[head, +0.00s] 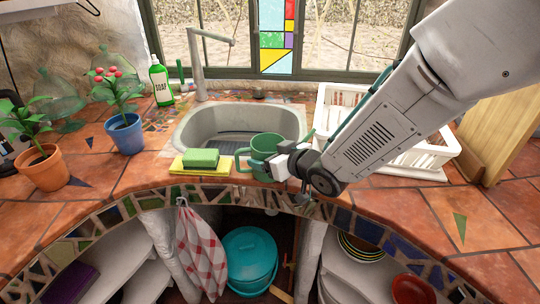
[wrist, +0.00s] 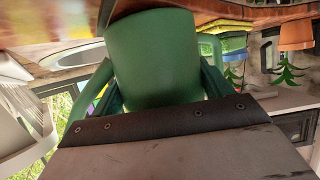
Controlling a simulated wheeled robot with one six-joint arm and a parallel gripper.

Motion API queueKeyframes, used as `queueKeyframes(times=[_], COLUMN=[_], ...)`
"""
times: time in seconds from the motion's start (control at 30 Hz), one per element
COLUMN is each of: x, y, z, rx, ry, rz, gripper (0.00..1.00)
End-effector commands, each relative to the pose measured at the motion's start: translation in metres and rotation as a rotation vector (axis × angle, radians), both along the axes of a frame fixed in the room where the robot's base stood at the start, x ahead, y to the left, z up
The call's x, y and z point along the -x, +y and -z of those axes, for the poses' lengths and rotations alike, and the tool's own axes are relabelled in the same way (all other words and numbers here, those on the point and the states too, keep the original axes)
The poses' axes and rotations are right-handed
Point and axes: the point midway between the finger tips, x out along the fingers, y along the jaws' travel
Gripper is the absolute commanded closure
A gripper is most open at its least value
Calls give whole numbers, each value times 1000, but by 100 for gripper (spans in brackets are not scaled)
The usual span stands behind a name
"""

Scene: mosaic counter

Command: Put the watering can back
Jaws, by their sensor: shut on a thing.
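The green watering can (head: 265,148) is at the front rim of the sink in the head view, with a loop handle on its left and a thin green spout to its right. My gripper (head: 280,167) comes in from the right and is shut on the can. The can's green body (wrist: 155,60) fills the upper middle of the wrist view, close to my gripper. I cannot tell whether the can's base touches the counter; its lower part is partly hidden by my gripper.
A sink (head: 215,120) lies behind the can. A green sponge (head: 201,158) on a yellow cloth (head: 184,167) is just left. A blue-potted plant (head: 125,135), terracotta-potted plant (head: 42,170) and soap bottle (head: 161,84) stand further left. A white dish rack (head: 425,158) is at right.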

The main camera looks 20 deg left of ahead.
Motion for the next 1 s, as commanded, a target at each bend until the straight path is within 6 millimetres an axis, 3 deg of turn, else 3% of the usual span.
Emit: queueKeyframes(times=[0.03,0.07,0.13,0.57,1.0], x=[0,0,0,2,43], y=[0,0,0,-4,-72], z=[1,2,2,-2,-37], rx=[-1,1,0,2,0], ry=[-1,1,0,3,-1], rz=[0,0,0,2,2], gripper=[63,19,0,0,0])
